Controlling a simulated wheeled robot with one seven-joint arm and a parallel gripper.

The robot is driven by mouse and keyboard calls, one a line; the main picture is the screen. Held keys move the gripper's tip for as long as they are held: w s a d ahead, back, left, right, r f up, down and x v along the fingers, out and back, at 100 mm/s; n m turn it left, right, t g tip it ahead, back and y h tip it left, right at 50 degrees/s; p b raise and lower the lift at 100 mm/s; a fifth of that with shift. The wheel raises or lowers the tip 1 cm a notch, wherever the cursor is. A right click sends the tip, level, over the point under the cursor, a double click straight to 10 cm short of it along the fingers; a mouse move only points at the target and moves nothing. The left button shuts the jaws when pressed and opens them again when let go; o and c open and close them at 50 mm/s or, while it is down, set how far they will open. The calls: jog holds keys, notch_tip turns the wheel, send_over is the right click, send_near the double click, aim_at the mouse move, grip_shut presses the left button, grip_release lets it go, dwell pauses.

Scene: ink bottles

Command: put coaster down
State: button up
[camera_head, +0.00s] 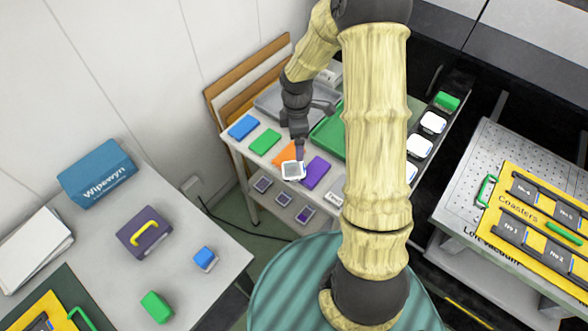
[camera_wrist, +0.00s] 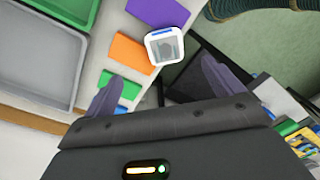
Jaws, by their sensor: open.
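A small white square piece with a grey centre (camera_head: 292,171), which looks like the coaster, is at the front edge of the white side table. In the wrist view the same piece (camera_wrist: 166,47) has a blue edge and overlaps the table edge beside the orange and purple cards. Whether it rests on the table or stands above it, I cannot tell. My gripper (camera_head: 299,150) is just above and behind it in the head view. In the wrist view my gripper (camera_wrist: 160,88) has its fingers spread wide, with nothing between them, and the piece is beyond the tips.
Blue (camera_head: 243,127), green (camera_head: 265,142), orange (camera_head: 284,152) and purple (camera_head: 315,173) cards line the table's front. Grey and green trays (camera_head: 328,135) lie behind. White pieces (camera_head: 419,146) stand at right. A yellow "Coasters" rack (camera_head: 515,205) is on the right-hand table. A lower shelf holds dark squares (camera_head: 283,199).

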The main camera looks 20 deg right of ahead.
send_over(296, 169)
jog(key=w, duration=0.1)
jog(key=f, duration=0.7)
jog(key=shift+d+p, duration=0.25)
jog(key=shift+p, duration=0.15)
jog(key=shift+s+a+f, duration=0.1)
jog(key=shift+f, duration=0.15)
jog(key=shift+s+a+f+p, duration=0.15)
jog(key=shift+f+p, duration=0.3)
jog(key=shift+f, duration=0.7)
jog(key=shift+s+a+f+p, duration=0.15)
jog(key=shift+f+p, duration=0.25)
jog(key=shift+f, duration=0.75)
jog(key=shift+d, duration=0.1)
jog(key=c, duration=1.2)
jog(key=shift+c, duration=0.2)
